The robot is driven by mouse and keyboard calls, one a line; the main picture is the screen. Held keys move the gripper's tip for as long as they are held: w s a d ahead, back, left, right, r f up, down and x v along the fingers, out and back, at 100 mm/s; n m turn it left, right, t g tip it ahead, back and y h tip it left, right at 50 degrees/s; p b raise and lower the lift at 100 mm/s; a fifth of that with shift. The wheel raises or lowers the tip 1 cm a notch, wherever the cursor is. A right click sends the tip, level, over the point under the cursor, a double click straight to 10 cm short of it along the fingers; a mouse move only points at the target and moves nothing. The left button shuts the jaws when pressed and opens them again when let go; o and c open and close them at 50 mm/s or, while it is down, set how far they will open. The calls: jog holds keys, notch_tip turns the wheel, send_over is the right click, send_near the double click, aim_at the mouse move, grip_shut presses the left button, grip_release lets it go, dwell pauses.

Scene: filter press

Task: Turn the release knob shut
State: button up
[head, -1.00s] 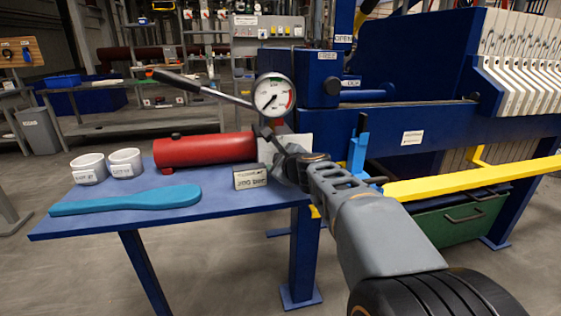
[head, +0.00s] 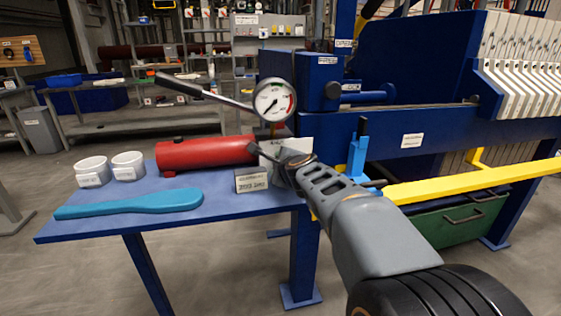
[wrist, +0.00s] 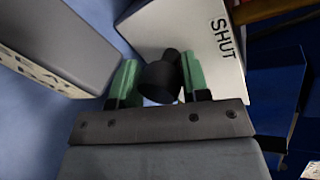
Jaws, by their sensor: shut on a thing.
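The release knob (wrist: 160,80) is a black round knob in front of a white plate (wrist: 190,30) marked SHUT in the wrist view. My gripper (wrist: 158,85) has its green fingers on both sides of the knob and is shut on it. In the head view my gripper (head: 284,170) is at the right end of the red pump cylinder (head: 205,153), by the white plate. The knob itself is hidden there behind my gripper. A pressure gauge (head: 273,100) stands above, beside the black pump lever (head: 205,92), which slants up to the left.
A small labelled block (head: 251,180) stands close left of my gripper. Two white cups (head: 92,171) and a teal paddle (head: 130,203) are on the blue table (head: 90,228). A blue upright handle (head: 358,150) and yellow rail (head: 455,182) are to the right.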

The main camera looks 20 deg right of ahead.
jog(key=shift+r+n+h+p, duration=0.15)
jog(key=shift+n+h+p, duration=0.35)
jog(key=shift+n+p, duration=0.15)
jog(key=shift+n+g+h+p, duration=0.3)
jog(key=shift+n+h+p, duration=0.3)
jog(key=shift+n+p, duration=0.3)
jog(key=shift+f+n+h+p, duration=0.25)
jog(key=shift+n+h+p, duration=0.25)
jog(key=shift+n+p, duration=0.4)
jog(key=o, duration=0.6)
jog(key=shift+r, duration=0.1)
